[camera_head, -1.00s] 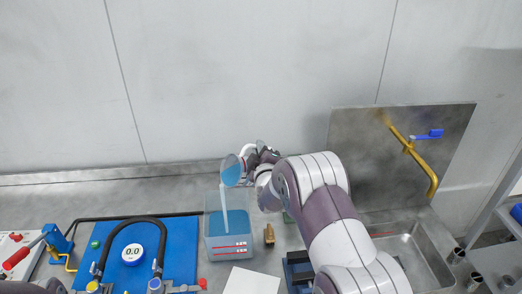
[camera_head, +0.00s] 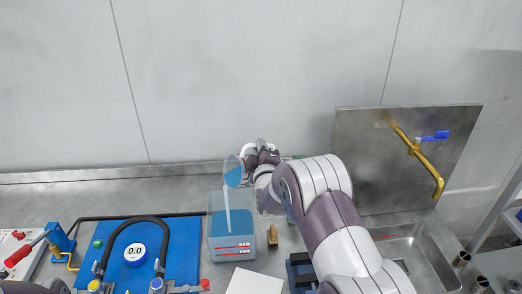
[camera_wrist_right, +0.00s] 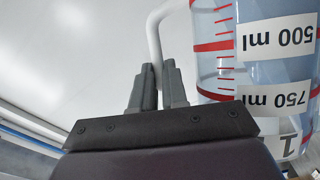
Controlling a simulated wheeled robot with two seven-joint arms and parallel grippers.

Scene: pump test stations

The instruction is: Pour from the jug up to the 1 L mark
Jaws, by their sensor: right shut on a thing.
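The clear jug (camera_head: 234,172) holds blue liquid and is tilted mouth-down to the left above the clear tank (camera_head: 217,208). A pale stream (camera_head: 227,208) runs from the jug into the tank. Blue liquid (camera_head: 226,229) fills the lower part of the tank, above two red marks with labels too small to read. My right gripper (camera_head: 251,155) is shut on the jug's handle. In the right wrist view its fingers (camera_wrist_right: 157,85) close on the white handle (camera_wrist_right: 154,38), beside the jug's scale (camera_wrist_right: 215,55) with red lines and 500 ml and 750 ml labels. My left gripper is not in view.
A blue board (camera_head: 180,255) with a black hose and a round gauge (camera_head: 135,254) reading 0.0 lies left of the tank. A brass-coloured block (camera_head: 272,236) and a white sheet (camera_head: 254,282) are close by. A sink (camera_head: 405,255) with a yellow tap (camera_head: 428,168) is at right.

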